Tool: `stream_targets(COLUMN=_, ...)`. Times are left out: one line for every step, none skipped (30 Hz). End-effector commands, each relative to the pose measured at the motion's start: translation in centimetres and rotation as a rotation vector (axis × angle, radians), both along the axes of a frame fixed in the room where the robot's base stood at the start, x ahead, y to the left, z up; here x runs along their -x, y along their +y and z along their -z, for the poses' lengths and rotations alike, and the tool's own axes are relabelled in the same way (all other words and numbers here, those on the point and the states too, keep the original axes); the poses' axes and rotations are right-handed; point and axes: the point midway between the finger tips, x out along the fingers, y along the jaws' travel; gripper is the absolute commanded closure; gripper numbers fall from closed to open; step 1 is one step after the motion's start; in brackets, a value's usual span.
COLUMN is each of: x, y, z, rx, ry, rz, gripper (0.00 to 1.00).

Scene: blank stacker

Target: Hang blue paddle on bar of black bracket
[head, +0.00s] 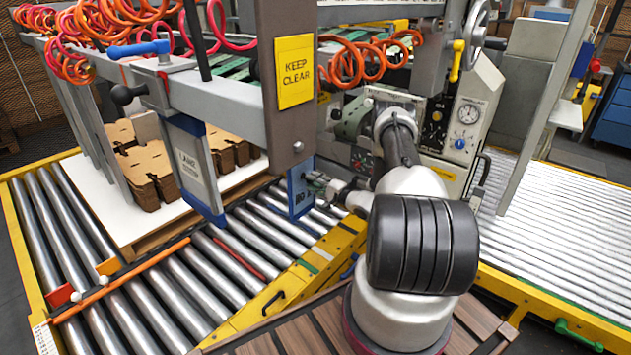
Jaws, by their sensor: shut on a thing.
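The blue paddle (299,194) is a small upright blue plate with pale markings, just below the lower end of the grey post with the yellow KEEP CLEAR sign. My gripper (314,184) reaches in from the right and is shut on the paddle near its right edge. The fingertips are small and partly hidden at the paddle. I cannot clearly make out the black bracket or its bar, and I cannot tell whether the paddle touches anything besides my gripper.
The grey post (270,45) and a grey beam (215,100) stand close above and left of the paddle. A larger blue-edged panel (188,165) hangs farther left. Rollers (180,300) run below. Orange coiled hoses (345,60) hang behind. A control box (470,110) stands behind my arm.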

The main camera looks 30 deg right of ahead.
Motion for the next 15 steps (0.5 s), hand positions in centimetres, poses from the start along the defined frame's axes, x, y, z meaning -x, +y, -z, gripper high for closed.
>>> stream_targets(x=-0.05, y=-0.06, z=0.03, rx=0.001, ry=-0.004, rz=0.0, gripper=1.0)
stream_targets(x=-0.05, y=-0.05, z=0.11, rx=0.001, ry=-0.004, rz=0.0, gripper=1.0)
stream_targets(x=-0.04, y=-0.05, z=0.2, rx=0.001, ry=-0.004, rz=0.0, gripper=1.0)
stream_targets(x=-0.03, y=-0.04, z=0.26, rx=0.001, ry=-0.004, rz=0.0, gripper=1.0)
stream_targets(x=-0.03, y=-0.04, z=0.3, rx=0.0, ry=-0.003, rz=0.0, gripper=1.0)
stream_targets(x=-0.02, y=-0.05, z=0.34, rx=0.0, ry=-0.003, rz=0.0, gripper=1.0)
stream_targets(x=-0.02, y=-0.05, z=0.35, rx=0.0, ry=-0.003, rz=0.0, gripper=1.0)
stream_targets(x=-0.02, y=-0.05, z=0.36, rx=0.0, ry=-0.003, rz=0.0, gripper=1.0)
stream_targets(x=-0.02, y=-0.05, z=0.37, rx=0.0, ry=-0.003, rz=0.0, gripper=1.0)
stream_targets(x=-0.02, y=-0.05, z=0.37, rx=0.0, ry=-0.003, rz=0.0, gripper=1.0)
stream_targets(x=-0.02, y=-0.05, z=0.36, rx=0.0, ry=-0.003, rz=0.0, gripper=1.0)
stream_targets(x=-0.02, y=-0.05, z=0.36, rx=0.001, ry=-0.004, rz=0.0, gripper=1.0)
stream_targets(x=-0.02, y=-0.05, z=0.36, rx=0.001, ry=-0.004, rz=0.0, gripper=1.0)
stream_targets(x=-0.02, y=-0.05, z=0.36, rx=0.001, ry=-0.004, rz=0.0, gripper=1.0)
stream_targets(x=-0.02, y=-0.05, z=0.35, rx=0.001, ry=-0.004, rz=0.0, gripper=0.57)
